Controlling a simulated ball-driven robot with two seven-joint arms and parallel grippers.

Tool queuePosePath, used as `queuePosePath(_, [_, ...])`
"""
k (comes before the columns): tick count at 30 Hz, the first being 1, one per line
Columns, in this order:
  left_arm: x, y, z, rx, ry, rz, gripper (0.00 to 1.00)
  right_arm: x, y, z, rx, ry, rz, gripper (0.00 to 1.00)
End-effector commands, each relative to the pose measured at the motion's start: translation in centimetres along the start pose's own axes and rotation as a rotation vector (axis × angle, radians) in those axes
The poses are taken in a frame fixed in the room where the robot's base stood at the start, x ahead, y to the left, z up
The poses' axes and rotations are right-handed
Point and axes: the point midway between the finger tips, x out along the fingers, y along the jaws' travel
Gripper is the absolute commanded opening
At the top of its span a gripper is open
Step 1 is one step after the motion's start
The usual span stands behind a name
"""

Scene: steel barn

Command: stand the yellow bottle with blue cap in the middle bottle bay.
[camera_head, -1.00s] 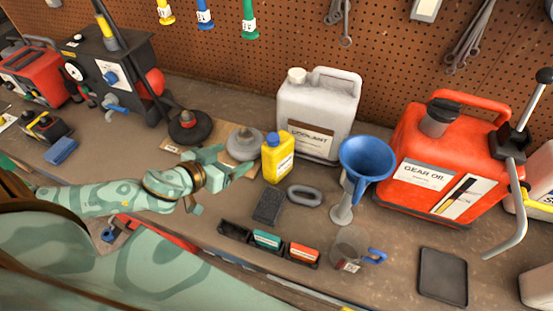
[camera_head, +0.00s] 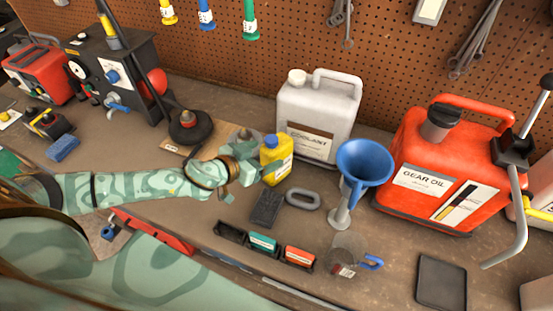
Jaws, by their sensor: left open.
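The yellow bottle with blue cap (camera_head: 280,160) stands upright on the bench, in front of the white coolant can. My left gripper (camera_head: 256,172) is open at the bottle's left side. Its fingers overlap the bottle's left edge in the picture; I cannot tell if they touch it. A low black holder with three bays (camera_head: 229,232) stands in front of the bottle. Its left bay looks empty, the middle one holds a teal item (camera_head: 262,242) and the right one a red item (camera_head: 299,256). My right gripper is out of view.
A dark block (camera_head: 266,208) and a grey ring (camera_head: 303,199) lie between bottle and holder. A blue funnel (camera_head: 364,163), a clear jug (camera_head: 344,256) and a red gear oil can (camera_head: 438,170) stand to the right. The white coolant can (camera_head: 318,112) is behind.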

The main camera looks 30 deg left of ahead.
Motion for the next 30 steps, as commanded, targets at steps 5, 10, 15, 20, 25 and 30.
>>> queuePosePath(5, [2.4, -0.6, -0.2, 0.002, 0.003, 0.0, 0.76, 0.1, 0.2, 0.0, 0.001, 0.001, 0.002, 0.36])
queuePosePath(10, [4.7, -0.7, -0.1, 0.0, 0.001, 0.0, 0.76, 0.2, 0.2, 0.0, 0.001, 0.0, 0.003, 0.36])
queuePosePath(15, [5.1, -0.6, 0.0, 0.0, -0.001, 0.001, 0.76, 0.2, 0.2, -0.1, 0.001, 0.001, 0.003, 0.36])
queuePosePath(20, [5.0, -0.7, 0.0, 0.0, 0.0, 0.001, 0.6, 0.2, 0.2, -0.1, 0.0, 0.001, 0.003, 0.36])
queuePosePath(25, [5.0, -0.7, 0.0, 0.0, 0.0, 0.0, 0.12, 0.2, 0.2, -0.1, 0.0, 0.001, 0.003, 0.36])
queuePosePath(30, [5.1, -0.7, -0.3, 0.001, 0.005, 0.0, 0.0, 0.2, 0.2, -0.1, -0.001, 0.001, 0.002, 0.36])
